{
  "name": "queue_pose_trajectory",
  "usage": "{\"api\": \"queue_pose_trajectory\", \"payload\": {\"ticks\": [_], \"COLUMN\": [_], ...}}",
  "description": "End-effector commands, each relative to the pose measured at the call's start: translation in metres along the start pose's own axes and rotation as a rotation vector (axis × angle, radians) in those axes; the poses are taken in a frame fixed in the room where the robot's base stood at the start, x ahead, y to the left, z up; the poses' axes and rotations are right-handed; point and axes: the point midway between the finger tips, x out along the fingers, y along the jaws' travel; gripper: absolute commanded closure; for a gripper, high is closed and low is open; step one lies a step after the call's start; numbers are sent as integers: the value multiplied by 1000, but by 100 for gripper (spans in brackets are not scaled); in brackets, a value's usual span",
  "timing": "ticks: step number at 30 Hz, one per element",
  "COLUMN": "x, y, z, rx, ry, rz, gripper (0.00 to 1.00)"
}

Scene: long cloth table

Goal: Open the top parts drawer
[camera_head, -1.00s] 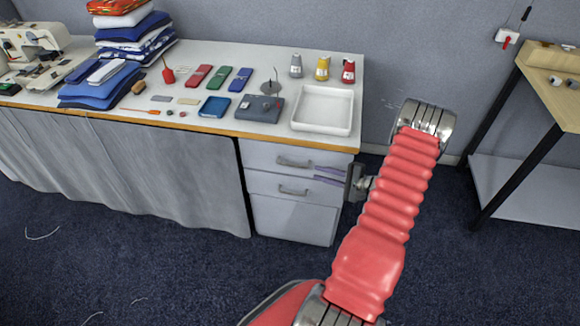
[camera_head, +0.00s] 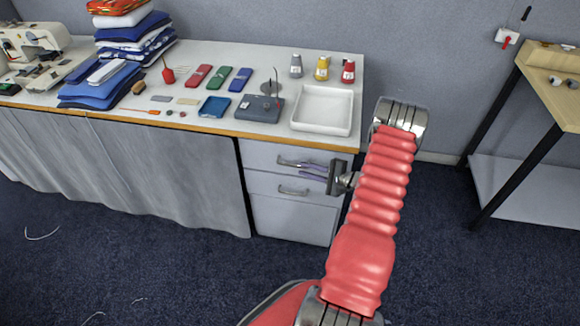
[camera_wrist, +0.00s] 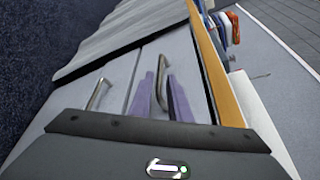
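The top parts drawer (camera_head: 262,156) is closed in the grey cabinet under the table's right end. Its metal bar handle (camera_head: 291,162) also shows in the wrist view (camera_wrist: 163,68). My gripper (camera_head: 304,167) has two purple fingers pointing left at the right part of this handle. In the wrist view my gripper (camera_wrist: 161,77) has its fingers apart, with the handle showing between them. It looks open; I cannot tell whether either finger touches the handle. The fingers hide a little of the drawer front.
A lower drawer (camera_head: 262,186) with a similar handle (camera_head: 293,190) sits below. The tabletop's wooden edge (camera_head: 215,132) overhangs the drawers. A white tray (camera_head: 323,108) stands above them. A grey curtain (camera_head: 120,170) hangs left; the floor (camera_head: 150,260) in front is mostly clear.

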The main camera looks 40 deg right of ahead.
Motion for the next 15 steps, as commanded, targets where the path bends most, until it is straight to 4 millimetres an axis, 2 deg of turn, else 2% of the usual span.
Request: {"api": "queue_pose_trajectory", "payload": {"ticks": [9, 15], "x": [50, 68], "y": [1, 1], "z": [1, 1], "rx": [0, 1], "ry": [-3, -1], "rz": [2, 2], "gripper": [83, 83]}}
